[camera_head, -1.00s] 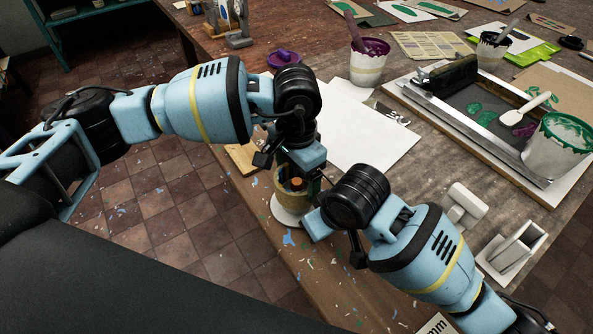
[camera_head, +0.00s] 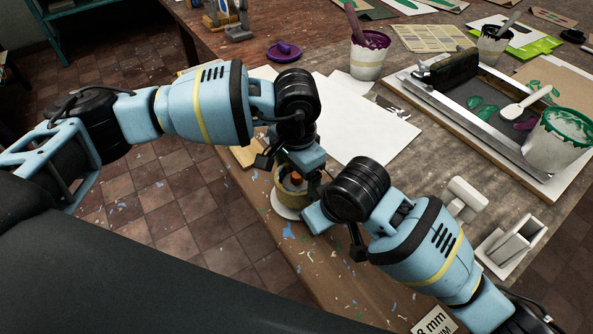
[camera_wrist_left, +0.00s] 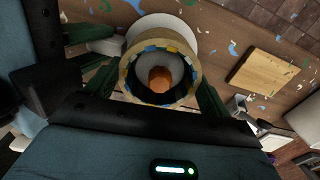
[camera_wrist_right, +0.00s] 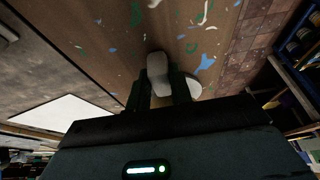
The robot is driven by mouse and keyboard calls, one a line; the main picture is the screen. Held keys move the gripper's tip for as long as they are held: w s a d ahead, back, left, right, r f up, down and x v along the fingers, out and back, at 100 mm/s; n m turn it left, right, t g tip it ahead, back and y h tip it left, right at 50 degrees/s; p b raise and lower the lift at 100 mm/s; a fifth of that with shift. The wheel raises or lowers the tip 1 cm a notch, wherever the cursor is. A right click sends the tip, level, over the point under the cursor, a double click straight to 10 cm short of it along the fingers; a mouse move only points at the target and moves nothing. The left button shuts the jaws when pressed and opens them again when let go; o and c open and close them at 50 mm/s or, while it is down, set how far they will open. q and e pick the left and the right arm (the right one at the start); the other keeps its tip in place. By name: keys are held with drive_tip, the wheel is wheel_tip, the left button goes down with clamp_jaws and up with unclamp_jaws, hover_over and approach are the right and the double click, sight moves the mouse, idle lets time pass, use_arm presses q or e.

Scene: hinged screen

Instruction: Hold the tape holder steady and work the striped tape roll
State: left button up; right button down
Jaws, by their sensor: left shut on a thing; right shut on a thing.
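The striped tape roll (camera_head: 292,197) is a tan ring at the near table edge. In the left wrist view its rim (camera_wrist_left: 158,44) has blue and yellow patches, and an orange-brown core (camera_wrist_left: 160,78) shows inside. The holder's round white base (camera_head: 284,211) lies beneath; it also shows in the left wrist view (camera_wrist_left: 176,27) and the right wrist view (camera_wrist_right: 194,87). My left gripper (camera_wrist_left: 160,72) is shut on the roll, one dark green finger on each side. My right gripper (camera_wrist_right: 165,85) is shut on a pale grey upright piece (camera_wrist_right: 157,67), seemingly part of the holder.
A wooden block (camera_head: 246,155) lies left of the roll, close to my left gripper. White paper (camera_head: 365,130) lies behind. Grey-white block-like items (camera_head: 515,243) stand at right. A tray (camera_head: 470,108) and paint pots (camera_head: 560,138) are farther right. The table edge is close.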

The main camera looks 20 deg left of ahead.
use_arm(q)
drive_tip(key=shift+f, duration=1.05)
use_arm(e)
drive_tip(key=shift+f, duration=0.1)
use_arm(q)
drive_tip(key=o, duration=0.9)
wheel_tip(320, 180, up, 12)
drive_tip(key=shift+r, duration=0.1)
use_arm(e)
drive_tip(key=c, duration=1.2)
unclamp_jaws()
drive_tip(key=shift+o, duration=0.2)
